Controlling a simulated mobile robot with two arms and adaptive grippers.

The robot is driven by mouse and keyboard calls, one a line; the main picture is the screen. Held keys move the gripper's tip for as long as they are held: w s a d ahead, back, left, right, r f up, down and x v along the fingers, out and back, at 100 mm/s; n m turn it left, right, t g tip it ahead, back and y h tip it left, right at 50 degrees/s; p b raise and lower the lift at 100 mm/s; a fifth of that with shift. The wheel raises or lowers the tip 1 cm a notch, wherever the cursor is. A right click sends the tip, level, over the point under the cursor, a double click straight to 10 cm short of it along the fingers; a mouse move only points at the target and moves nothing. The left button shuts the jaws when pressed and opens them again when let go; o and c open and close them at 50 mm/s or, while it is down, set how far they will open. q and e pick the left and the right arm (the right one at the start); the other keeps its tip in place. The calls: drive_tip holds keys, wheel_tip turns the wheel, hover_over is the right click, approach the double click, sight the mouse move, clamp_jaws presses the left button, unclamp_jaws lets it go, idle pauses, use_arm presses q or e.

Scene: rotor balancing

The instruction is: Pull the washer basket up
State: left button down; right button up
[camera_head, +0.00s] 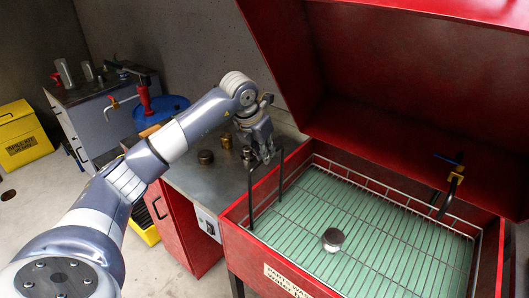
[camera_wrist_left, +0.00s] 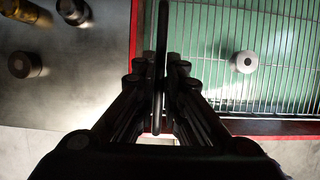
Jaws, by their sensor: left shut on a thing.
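The washer basket (camera_head: 395,205) is a wire basket inside the red washer (camera_head: 245,238), over a green surface. Its wires also show in the left wrist view (camera_wrist_left: 290,50). A dark handle (camera_head: 250,192) rises at the basket's left end; it also shows in the left wrist view (camera_wrist_left: 162,25). My left gripper (camera_head: 264,156) is shut on the top of this handle, above the washer's left wall. In the left wrist view, its fingers (camera_wrist_left: 160,72) lie on both sides of the handle. A grey round part (camera_head: 333,238) sits in the basket. My right gripper is not in view.
The washer's open red lid (camera_head: 420,90) slopes above and behind the basket. A tap with a dark spout (camera_head: 452,188) hangs over the right side. A grey bench (camera_head: 195,180) with a dark round part (camera_head: 205,157) and a brass part (camera_head: 226,140) stands left of the washer.

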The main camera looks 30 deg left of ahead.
use_arm(q)
drive_tip(key=shift+r, duration=0.2)
drive_tip(key=c, duration=1.7)
unclamp_jaws()
drive_tip(key=v, duration=1.2)
